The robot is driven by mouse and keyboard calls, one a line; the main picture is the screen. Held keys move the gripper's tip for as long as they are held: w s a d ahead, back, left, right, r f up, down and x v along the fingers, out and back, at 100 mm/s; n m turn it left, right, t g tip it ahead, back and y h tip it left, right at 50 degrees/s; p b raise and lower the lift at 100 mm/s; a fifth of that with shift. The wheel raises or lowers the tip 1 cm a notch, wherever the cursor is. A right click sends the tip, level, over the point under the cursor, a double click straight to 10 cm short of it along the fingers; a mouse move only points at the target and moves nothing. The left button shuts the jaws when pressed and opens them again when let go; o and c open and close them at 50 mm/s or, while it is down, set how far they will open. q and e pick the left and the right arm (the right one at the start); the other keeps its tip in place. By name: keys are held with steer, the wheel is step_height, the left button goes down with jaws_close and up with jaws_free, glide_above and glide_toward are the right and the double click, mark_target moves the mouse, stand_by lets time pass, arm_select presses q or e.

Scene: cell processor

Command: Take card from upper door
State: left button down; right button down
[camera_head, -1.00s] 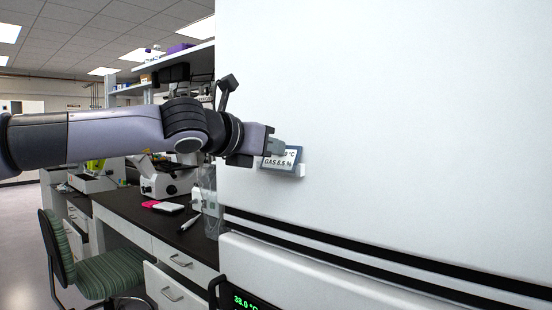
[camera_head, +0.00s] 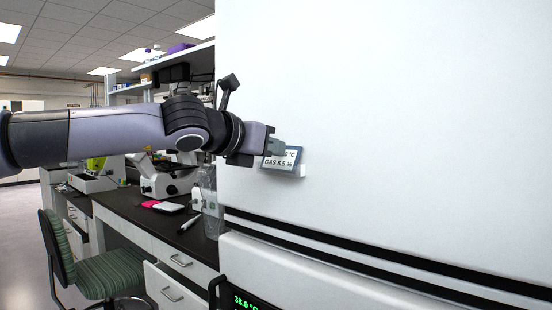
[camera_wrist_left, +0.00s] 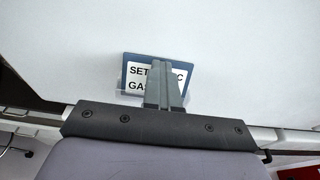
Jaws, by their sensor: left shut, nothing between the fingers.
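The card (camera_head: 279,161) is white with a blue border and black text, part of which reads "GAS 6.5 %". It sits in a small clear holder (camera_head: 300,171) on the white upper door (camera_head: 400,120). My left gripper (camera_head: 278,147) is at the card's upper edge, in front of it. In the left wrist view, the shut fingers (camera_wrist_left: 164,80) cover the middle of the card (camera_wrist_left: 135,76), hiding some of its text. Nothing shows between the fingers. I cannot tell whether they touch the card. My right gripper is in neither view.
Below the upper door is a lower white panel (camera_head: 300,270) with a green-lit display (camera_head: 244,301). A dark bench (camera_head: 150,215) with a microscope (camera_head: 165,178), a clear bottle and a pen stands at left. A green striped chair (camera_head: 110,272) stands before it.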

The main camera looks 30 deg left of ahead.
arm_select(q)
steer(key=shift+w+a+r+p, duration=0.1)
steer(key=shift+w+r+p, duration=0.15)
steer(key=shift+r, duration=0.35)
steer(key=shift+w+r+p, duration=0.15)
steer(key=shift+r+p, duration=0.15)
steer(key=shift+r, duration=0.3)
steer(key=shift+s+r, duration=0.1)
steer(key=shift+r, duration=0.6)
steer(key=c, duration=1.4)
jaws_free()
steer(key=b, duration=0.2)
glide_toward(286, 131)
steer(key=shift+s+r, duration=0.1)
steer(key=shift+s, duration=0.4)
